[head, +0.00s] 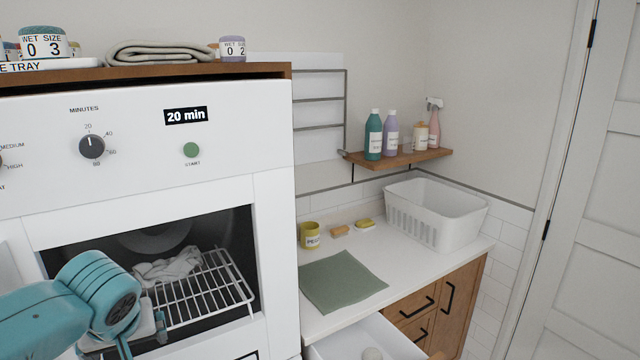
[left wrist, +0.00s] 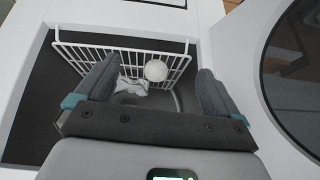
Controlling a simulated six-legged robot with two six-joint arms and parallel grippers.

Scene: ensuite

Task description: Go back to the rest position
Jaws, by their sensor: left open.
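My left arm comes in from the left in the head view, with its wrist (head: 135,325) in front of the dryer's opening. In the left wrist view my left gripper (left wrist: 158,78) is open, its two dark fingers apart and pointing into the dryer. A white wire rack (head: 205,290) is inside the dryer (head: 225,140). A crumpled pale cloth (head: 168,267) lies on the rack; it also shows between the fingers in the wrist view (left wrist: 133,86). A white ball (left wrist: 156,70) shows beside it there. Neither is visibly gripped. My right gripper is out of view.
A round dark door window (left wrist: 295,65) is close on the right of the wrist view. An open white drawer (head: 345,340) juts out below the counter. A green mat (head: 342,280), a yellow cup (head: 310,235) and a white basket (head: 435,212) are on the counter.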

